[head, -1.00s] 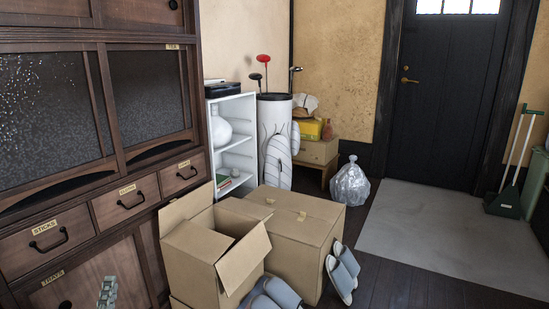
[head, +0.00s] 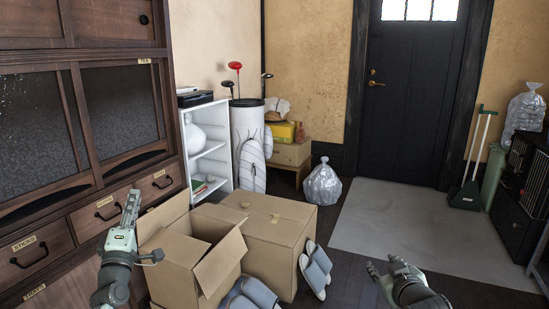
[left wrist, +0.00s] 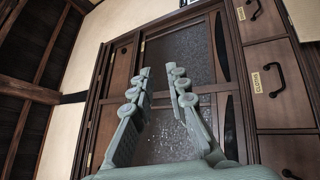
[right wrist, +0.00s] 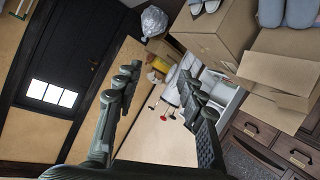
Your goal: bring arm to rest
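My left gripper (head: 130,206) points up in front of the wooden cabinet's drawers at the left of the head view. In the left wrist view my left gripper (left wrist: 158,75) has its fingers apart with nothing between them, and the cabinet (left wrist: 180,55) lies beyond. My right gripper (head: 380,268) is at the lower right of the head view, over the dark floor in front of the grey mat. In the right wrist view my right gripper (right wrist: 158,80) has its fingers spread and empty. Neither gripper touches anything that I can see.
An open cardboard box (head: 172,262) and a closed box (head: 265,230) stand between my arms, with slippers (head: 316,270) beside them. A white shelf (head: 208,160), a plastic bag (head: 322,186) and a black door (head: 412,100) are behind. A dark rack (head: 520,205) stands right. The grey mat (head: 420,222) is clear.

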